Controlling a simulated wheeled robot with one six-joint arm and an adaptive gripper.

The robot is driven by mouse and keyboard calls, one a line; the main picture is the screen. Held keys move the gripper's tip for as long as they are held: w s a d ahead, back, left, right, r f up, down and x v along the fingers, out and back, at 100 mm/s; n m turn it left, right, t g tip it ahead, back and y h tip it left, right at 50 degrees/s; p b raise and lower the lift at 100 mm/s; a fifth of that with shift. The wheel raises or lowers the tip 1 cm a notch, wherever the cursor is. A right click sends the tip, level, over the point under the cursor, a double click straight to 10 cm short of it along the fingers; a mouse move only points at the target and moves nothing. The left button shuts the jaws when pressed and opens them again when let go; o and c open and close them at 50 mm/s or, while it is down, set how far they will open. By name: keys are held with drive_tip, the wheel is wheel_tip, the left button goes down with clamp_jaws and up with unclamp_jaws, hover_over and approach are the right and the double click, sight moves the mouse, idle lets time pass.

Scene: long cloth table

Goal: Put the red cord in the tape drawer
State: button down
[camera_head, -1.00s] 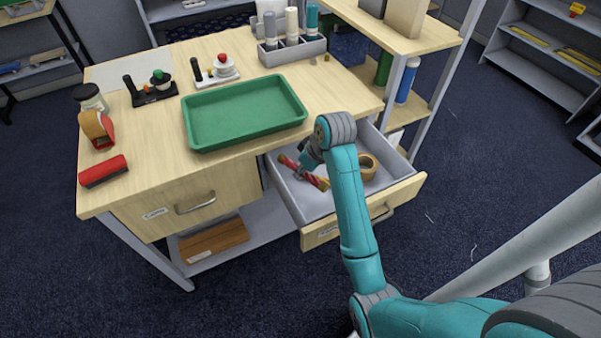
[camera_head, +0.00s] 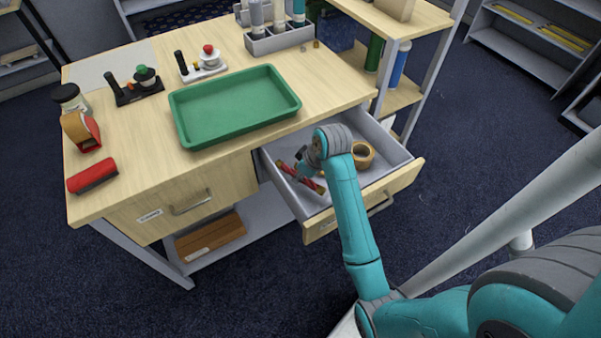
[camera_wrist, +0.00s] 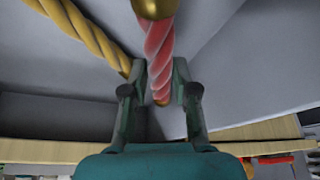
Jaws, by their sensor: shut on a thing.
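The red cord (camera_wrist: 158,45) is a twisted red rod-like piece with a brass ball at the upper end in the wrist view. My gripper (camera_wrist: 160,88) is shut on it, with one finger on each side. In the head view, the red cord (camera_head: 312,185) is over or inside the open right drawer (camera_head: 400,182), by its left side. My gripper (camera_head: 302,170) partly hides it. A tan tape roll (camera_head: 363,155) lies in the same drawer, right of my gripper. I cannot tell whether the cord touches the drawer floor.
A twisted yellow cord (camera_wrist: 85,30) lies left of the red one in the wrist view. A green tray (camera_head: 235,108) sits on the table above the drawers. The left drawer (camera_head: 165,208) is shut. The drawer's front right part is clear.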

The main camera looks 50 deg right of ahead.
drive_tip(key=shift+f, duration=0.45)
drive_tip(key=c, duration=0.9)
unclamp_jaws()
drive_tip(key=shift+r, duration=0.1)
